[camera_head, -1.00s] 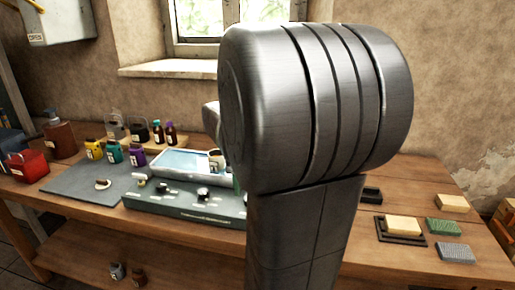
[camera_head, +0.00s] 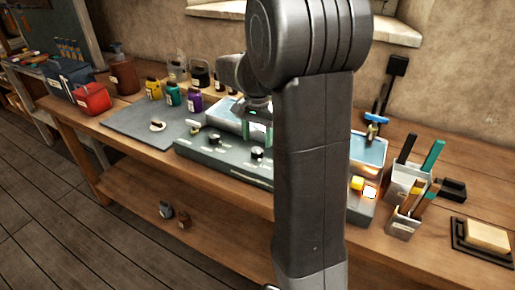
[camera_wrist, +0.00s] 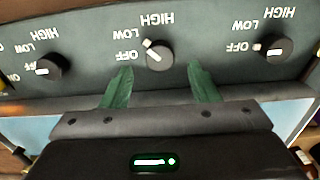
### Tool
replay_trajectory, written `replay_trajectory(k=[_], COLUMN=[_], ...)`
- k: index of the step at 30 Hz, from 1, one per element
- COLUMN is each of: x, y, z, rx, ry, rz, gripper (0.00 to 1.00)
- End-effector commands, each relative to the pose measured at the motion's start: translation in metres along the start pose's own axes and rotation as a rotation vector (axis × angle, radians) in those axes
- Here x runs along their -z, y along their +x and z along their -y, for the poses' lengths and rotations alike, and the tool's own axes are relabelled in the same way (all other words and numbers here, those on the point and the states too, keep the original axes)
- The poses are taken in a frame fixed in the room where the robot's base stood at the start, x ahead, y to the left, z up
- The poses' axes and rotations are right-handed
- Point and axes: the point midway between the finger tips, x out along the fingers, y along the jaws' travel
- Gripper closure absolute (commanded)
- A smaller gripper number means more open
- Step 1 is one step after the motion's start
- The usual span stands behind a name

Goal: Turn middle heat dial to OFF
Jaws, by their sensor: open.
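The heat control panel (camera_wrist: 100,75) fills the upper wrist view, with three black dials in a row, each marked OFF, LOW and HIGH. The middle dial (camera_wrist: 157,55) has its white pointer toward LOW. The right dial (camera_wrist: 280,49) points at OFF. The left dial (camera_wrist: 47,67) appears to point near OFF. My gripper (camera_wrist: 160,80) is open, its two green fingers spread to either side just below the middle dial, with nothing between them. In the head view my gripper (camera_head: 258,132) hangs over the panel, close to a black dial (camera_head: 257,153). My arm hides the panel's right part.
A grey mat (camera_head: 135,127) and several small coloured bottles stand left of the panel. Tool holders (camera_head: 405,185) and a pale block (camera_head: 487,238) lie to the right. A glowing orange lamp (camera_head: 368,192) sits right of my arm.

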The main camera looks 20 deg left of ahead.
Motion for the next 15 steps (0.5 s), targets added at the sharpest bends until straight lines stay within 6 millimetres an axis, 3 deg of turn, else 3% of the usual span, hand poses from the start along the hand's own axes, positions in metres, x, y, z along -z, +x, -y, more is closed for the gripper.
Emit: replay_trajectory(k=[6, 15], x=[0.000, 0.000], y=[0.034, 0.046], z=[0.000, 0.000], rx=[-0.001, 0.001], ry=[0.000, 0.000], rz=[0.001, -0.001], gripper=[0.45, 0.45])
